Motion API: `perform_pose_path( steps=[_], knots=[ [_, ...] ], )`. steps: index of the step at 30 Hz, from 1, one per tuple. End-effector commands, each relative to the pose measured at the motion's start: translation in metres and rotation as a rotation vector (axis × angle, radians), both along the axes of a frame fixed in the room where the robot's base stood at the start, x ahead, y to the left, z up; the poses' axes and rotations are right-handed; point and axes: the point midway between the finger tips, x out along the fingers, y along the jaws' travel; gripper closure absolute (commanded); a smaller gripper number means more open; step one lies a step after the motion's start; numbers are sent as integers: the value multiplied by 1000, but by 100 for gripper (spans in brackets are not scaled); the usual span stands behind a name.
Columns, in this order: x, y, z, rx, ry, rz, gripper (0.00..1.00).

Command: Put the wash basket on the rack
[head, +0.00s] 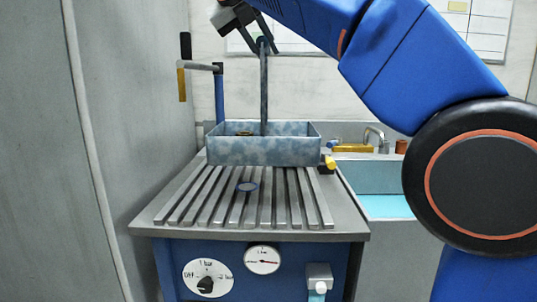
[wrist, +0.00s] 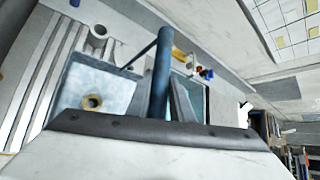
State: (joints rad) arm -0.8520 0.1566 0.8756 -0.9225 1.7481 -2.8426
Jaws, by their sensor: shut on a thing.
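The wash basket (head: 265,152) is a shallow, mottled blue-grey box with a tall dark upright rod (head: 264,90). It is at the back of the slatted metal rack (head: 205,200); I cannot tell whether it rests on the slats or hangs just above them. My gripper (head: 262,44) is shut on the top of the rod, well above the box. In the wrist view the basket (wrist: 112,82) lies beyond the jaws, with a brass-coloured ring (wrist: 92,102) inside. The rod's lower end is hidden behind the basket's front wall in the head view.
A post with a side lever (head: 200,66) stands at the back left. A sink (head: 385,178) with a tap is at the right. A yellow and black piece (head: 328,163) sits by the basket's right end. The front slats are mostly clear.

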Motion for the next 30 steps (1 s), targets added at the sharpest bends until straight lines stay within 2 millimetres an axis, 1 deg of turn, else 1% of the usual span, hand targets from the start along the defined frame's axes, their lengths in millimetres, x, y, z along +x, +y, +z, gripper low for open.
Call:
perform_pose_path(
  steps=[5, 12, 20, 27, 30],
  knots=[
    [-1, -1, -18, -2, 0, 1, 100],
    [0, -1, -49, -2, 0, 1, 100],
    [0, 0, -64, -1, -1, 1, 100],
    [0, 0, -91, -2, 0, 1, 100],
    [0, 0, -96, -1, -2, 0, 100]
  ],
)
